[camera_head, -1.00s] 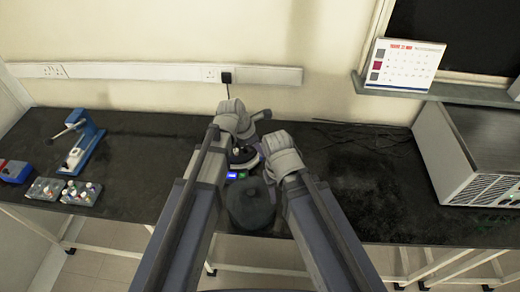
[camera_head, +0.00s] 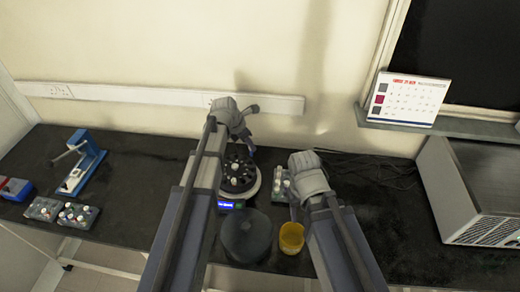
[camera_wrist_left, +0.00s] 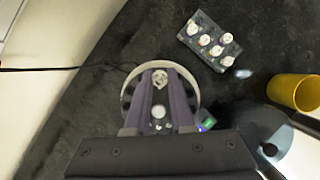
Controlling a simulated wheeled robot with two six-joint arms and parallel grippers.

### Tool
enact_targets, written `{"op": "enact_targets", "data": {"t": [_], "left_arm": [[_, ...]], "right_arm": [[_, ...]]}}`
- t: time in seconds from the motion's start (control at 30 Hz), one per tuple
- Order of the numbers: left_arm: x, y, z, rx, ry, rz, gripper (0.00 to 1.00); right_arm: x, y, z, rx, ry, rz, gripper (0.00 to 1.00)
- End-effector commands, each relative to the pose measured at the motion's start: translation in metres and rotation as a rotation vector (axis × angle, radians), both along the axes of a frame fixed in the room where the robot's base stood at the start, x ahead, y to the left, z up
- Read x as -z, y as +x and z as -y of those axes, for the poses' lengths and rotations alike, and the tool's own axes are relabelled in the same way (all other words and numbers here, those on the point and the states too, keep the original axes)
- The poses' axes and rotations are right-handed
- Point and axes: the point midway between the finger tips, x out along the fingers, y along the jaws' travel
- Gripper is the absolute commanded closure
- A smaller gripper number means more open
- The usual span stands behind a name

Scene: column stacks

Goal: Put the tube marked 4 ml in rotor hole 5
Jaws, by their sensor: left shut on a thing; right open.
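My left gripper (camera_wrist_left: 159,82) is shut on a white-capped tube (camera_wrist_left: 160,76), seen cap-on over the rotor; its volume mark cannot be read. In the head view the left gripper (camera_head: 249,132) is at the rotor's far side. The dark round rotor (camera_head: 237,172) sits in the open centrifuge, with a white cap (camera_wrist_left: 157,112) near its middle. The hole numbers are too small to read, and the fingers hide part of the rotor. Whether the tube touches a hole cannot be told. My right gripper (camera_head: 294,205) is open beside the tube rack, its fingers mostly hidden.
A rack of several white-capped tubes (camera_wrist_left: 207,40) stands right of the centrifuge. A dark round lid (camera_head: 245,238) and a yellow cup (camera_head: 291,238) are in front. More racks (camera_head: 76,214) and a blue device (camera_head: 84,165) are at left. A grey box (camera_head: 478,190) is at right.

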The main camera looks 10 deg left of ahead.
Motion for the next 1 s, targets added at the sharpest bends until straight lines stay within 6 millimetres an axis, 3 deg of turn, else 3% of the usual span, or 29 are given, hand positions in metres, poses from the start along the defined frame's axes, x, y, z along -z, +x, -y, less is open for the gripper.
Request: {"op": "enact_targets", "data": {"t": [0.37, 0.8, 1.0], "left_arm": [[0.005, 0.001, -0.003, -0.006, 0.000, 0.000, 1.00], [0.036, 0.001, -0.003, -0.005, 0.000, 0.000, 1.00], [0.039, 0.001, -0.003, -0.005, 0.000, 0.000, 1.00]], "right_arm": [[0.005, 0.000, 0.000, 0.000, 0.000, 0.000, 0.50], [0.036, 0.000, 0.000, 0.000, 0.000, 0.000, 0.50], [0.039, 0.000, 0.000, 0.000, 0.000, 0.000, 0.50]]}}
